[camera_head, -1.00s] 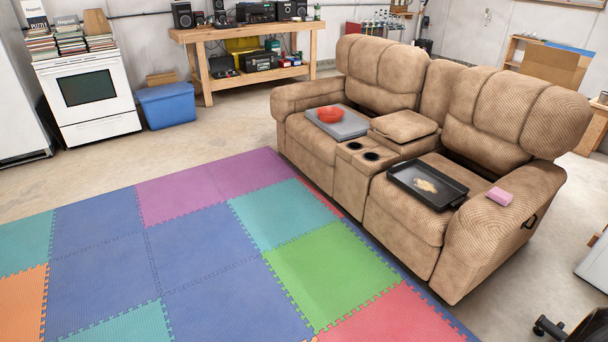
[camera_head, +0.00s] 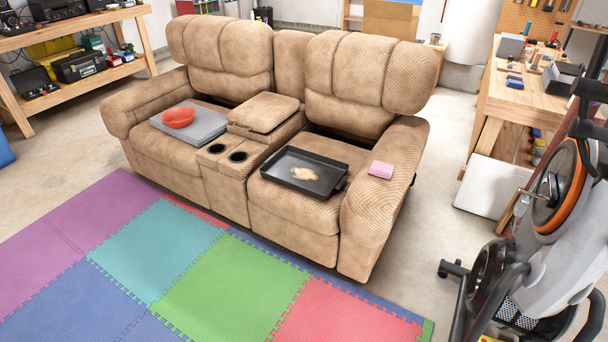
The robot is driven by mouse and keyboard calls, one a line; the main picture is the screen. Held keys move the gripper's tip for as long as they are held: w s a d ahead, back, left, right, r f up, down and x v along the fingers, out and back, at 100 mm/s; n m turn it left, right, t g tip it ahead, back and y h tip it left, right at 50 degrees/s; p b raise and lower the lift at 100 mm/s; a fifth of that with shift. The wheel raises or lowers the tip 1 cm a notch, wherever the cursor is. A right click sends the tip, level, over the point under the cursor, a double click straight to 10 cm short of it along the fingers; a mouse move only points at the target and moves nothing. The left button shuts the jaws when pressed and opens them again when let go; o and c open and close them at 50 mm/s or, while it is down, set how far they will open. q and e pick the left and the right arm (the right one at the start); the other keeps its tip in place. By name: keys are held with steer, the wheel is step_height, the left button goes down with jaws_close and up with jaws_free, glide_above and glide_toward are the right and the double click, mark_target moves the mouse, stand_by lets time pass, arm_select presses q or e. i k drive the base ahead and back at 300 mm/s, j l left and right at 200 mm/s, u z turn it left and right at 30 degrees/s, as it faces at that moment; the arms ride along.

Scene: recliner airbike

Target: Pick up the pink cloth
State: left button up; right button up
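The pink cloth (camera_head: 381,169) is a small folded block lying on top of the recliner's right armrest (camera_head: 385,192). It is fully visible, with nothing covering it. Neither of my grippers shows in the head view, so the cloth is not held by anything I can see.
The tan recliner (camera_head: 270,120) carries a black tray (camera_head: 305,172) with a pale item on its right seat, and a grey board (camera_head: 189,126) with a red bowl (camera_head: 179,117) on its left seat. Foam mats (camera_head: 240,280) cover the front floor. An exercise bike (camera_head: 545,235) stands at the right.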

mark_target(385, 170)
steer(key=i+j+z, duration=0.25)
steer(key=i+j, duration=0.6)
